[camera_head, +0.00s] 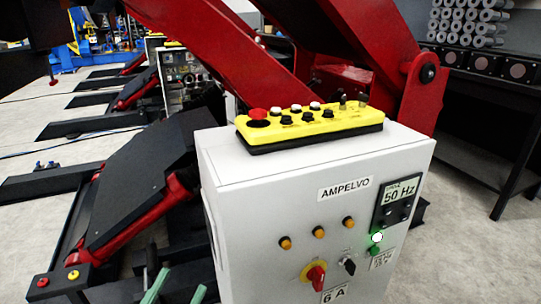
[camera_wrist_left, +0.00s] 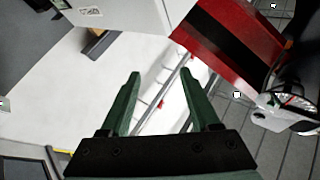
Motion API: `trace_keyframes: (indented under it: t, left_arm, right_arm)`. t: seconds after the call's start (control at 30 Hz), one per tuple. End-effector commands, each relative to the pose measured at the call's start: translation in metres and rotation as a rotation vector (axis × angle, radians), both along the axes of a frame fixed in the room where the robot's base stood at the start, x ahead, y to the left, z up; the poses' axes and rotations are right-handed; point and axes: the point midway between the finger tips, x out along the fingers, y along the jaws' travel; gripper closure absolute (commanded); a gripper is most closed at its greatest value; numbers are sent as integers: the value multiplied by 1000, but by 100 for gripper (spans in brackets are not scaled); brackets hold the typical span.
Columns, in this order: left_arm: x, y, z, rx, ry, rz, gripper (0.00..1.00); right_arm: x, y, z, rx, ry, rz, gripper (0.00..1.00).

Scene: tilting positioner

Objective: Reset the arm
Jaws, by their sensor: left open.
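A large red positioner arm (camera_head: 235,55) slopes across the top of the head view behind a white control cabinet (camera_head: 250,215) labelled AMPELVO. A yellow button box (camera_head: 340,122) lies on the cabinet top, with a red mushroom button (camera_head: 258,114) and black and white buttons. The cabinet front has several orange buttons (camera_head: 319,232), a red rotary switch (camera_head: 314,275) and a lit green lamp (camera_head: 376,238). My left gripper (camera_head: 178,281) is low, left of the cabinet. Its green fingers stand apart and empty in the left wrist view (camera_wrist_left: 161,76). My right gripper is not seen.
Black and red positioner frames (camera_head: 135,185) stand on the floor at left. A dark bench (camera_head: 490,150) stands at right, with grey cylinders (camera_head: 470,20) stacked above it. A red and black block (camera_wrist_left: 230,45) lies beyond my fingers in the wrist view.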

Motion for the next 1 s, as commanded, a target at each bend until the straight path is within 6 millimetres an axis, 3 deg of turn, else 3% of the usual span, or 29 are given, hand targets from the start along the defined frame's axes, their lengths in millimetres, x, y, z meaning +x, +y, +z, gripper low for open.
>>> trace_keyframes:
  t: [0.03, 0.17, 0.27, 0.4, 0.6, 0.8, 1.0]
  left_arm:
    - [7, 3, 4, -1, 95, 18, 38]
    - [16, 11, -32, 0, 337, 63, 38]
    - [11, 17, -60, 1, 523, 93, 38]
    - [-10, 24, -99, 1, 782, 130, 38]
    - [-55, 28, -141, 1, 1073, 166, 38]
    - [-79, 29, -161, 1, 1195, 178, 38]
    - [-80, 29, -164, 1, 1203, 178, 38]
  right_arm:
    - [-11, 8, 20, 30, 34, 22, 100]
    - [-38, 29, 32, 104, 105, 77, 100]
    - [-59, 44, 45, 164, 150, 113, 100]
    - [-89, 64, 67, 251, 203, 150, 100]
    - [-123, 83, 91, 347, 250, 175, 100]
    - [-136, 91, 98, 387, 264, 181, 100]
    - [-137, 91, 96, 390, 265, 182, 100]
